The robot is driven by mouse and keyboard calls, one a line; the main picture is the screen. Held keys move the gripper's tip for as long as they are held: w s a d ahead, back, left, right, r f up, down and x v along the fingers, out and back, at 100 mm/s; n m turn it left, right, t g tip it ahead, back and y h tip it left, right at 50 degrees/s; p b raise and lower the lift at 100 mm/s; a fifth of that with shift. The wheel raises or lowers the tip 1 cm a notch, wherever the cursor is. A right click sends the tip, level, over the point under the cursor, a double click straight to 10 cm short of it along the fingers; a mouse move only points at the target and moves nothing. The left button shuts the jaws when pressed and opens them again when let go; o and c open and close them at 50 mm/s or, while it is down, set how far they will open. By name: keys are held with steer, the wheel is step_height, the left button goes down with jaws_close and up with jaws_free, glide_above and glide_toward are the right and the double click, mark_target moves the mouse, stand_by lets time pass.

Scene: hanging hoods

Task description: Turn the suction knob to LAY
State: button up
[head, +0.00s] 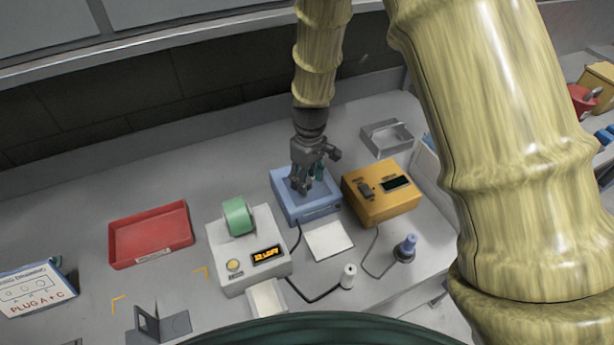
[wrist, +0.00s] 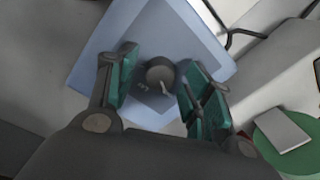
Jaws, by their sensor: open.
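The suction knob (wrist: 160,74) is a round grey knob with a pale pointer, on top of a light blue box (head: 318,207). In the wrist view the blue box (wrist: 105,45) fills the middle. In the head view my gripper (head: 305,183) is over the blue box and hides the knob.
A yellow box (head: 383,205) stands close right of the blue box. A red tray (head: 150,236) lies farther left.

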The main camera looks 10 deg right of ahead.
steer(key=shift+f, duration=0.1)
steer(key=c, duration=1.1)
steer(key=shift+o, duration=0.2)
steer(key=shift+m, duration=0.3)
steer(key=m+p, duration=0.1)
steer(key=m, duration=0.4)
steer(key=m+p, duration=0.1)
steer(key=m, duration=0.5)
steer(key=shift+t, duration=0.3)
steer(key=o, duration=1.1)
steer(key=shift+c, duration=0.2)
